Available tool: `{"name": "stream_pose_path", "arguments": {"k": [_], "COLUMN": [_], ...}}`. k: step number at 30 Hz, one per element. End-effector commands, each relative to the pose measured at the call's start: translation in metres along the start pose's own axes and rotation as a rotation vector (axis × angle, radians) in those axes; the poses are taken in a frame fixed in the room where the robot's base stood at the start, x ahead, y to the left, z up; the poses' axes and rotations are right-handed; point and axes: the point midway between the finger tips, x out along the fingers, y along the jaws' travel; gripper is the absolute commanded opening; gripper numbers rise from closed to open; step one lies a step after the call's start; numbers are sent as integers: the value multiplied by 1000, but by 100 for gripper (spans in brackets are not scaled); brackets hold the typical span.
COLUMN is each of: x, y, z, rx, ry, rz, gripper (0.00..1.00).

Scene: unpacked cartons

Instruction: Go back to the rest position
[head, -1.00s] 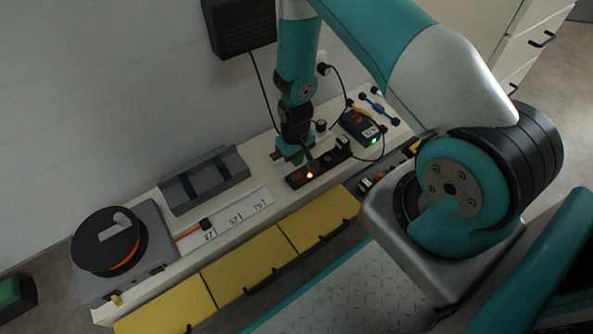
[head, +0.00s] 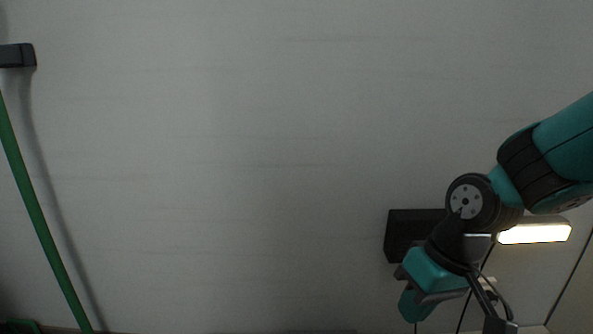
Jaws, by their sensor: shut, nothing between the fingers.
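My gripper (head: 500,322) is at the lower right of the head view, at the end of my teal and black arm. It hangs in front of the pale wall (head: 240,160). Its dark fingers point down and reach near the bottom edge of the picture. They are shut and I see nothing held in them. The gripper appears clear of things, though its distance from the wall is hard to tell.
A black box (head: 402,236) is on the wall behind my wrist, partly hidden by it. A lit lamp (head: 534,234) is at the right. A green pole (head: 38,215) leans at the far left, below a dark bracket (head: 17,56). The middle wall is bare.

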Motion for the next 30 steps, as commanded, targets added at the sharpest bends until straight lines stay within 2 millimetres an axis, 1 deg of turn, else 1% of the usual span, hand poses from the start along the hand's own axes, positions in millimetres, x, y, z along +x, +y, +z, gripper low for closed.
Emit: {"name": "stream_pose_path", "arguments": {"k": [1, 3, 9, 13, 15, 20, 23, 26, 30], "x": [-24, -44, -84, -105, -126, -161, -187, -220, -274], "y": [-19, -37, -76, -94, -98, -108, -115, -124, -139], "z": [11, 26, 69, 96, 89, 84, 80, 75, 67], "rx": [-41, -86, -200, -265, -256, -255, -254, -254, -254], "ry": [9, 9, 8, 5, 0, 1, 2, 2, 2], "rz": [-13, -30, -61, -73, -73, -72, -72, -72, -72], "gripper": [0, 0, 0, 0, 0, 0, 0, 0, 0]}}
